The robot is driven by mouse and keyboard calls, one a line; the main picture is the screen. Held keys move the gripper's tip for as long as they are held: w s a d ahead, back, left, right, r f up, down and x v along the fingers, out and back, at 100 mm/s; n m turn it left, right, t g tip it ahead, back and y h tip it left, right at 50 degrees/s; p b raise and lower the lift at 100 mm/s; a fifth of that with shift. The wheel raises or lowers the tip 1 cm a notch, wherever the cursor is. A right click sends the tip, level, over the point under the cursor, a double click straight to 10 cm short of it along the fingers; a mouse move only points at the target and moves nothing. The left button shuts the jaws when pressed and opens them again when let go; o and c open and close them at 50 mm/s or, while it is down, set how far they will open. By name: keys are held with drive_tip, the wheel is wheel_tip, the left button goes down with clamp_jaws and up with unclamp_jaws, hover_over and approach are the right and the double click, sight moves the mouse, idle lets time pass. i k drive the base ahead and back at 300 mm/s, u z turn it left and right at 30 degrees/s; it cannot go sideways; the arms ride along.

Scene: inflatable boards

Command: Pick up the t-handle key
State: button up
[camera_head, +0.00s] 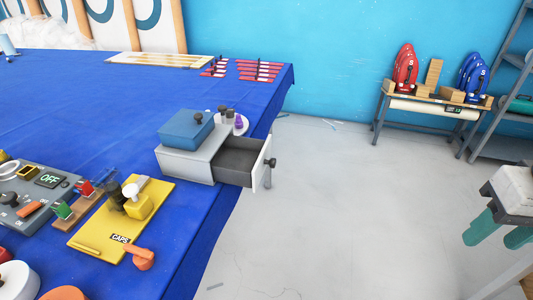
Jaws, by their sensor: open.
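I cannot clearly make out a t-handle key in the head view. Several small red pieces with dark tops (258,71) lie in rows near the far right corner of the blue table, too small to identify. A grey drawer unit (188,165) stands at the table's right edge. Its drawer (243,155) is pulled out to the right over the floor. The drawer's dark inside shows no clear object, and part of it is hidden by its walls. I see no part that I can identify as my gripper.
A blue box (187,130) sits on the drawer unit. A yellow panel (113,226) and a grey switch panel (32,201) lie on the blue table (90,100). A low bench (430,103) stands by the wall. Grey floor (345,215) is mostly clear.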

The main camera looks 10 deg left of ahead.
sight(143, 258)
drive_tip(key=z, duration=0.3)
drive_tip(key=k, duration=1.1)
drive_tip(key=u, duration=1.9)
drive_tip(key=i, duration=0.4)
drive_tip(key=z, duration=0.1)
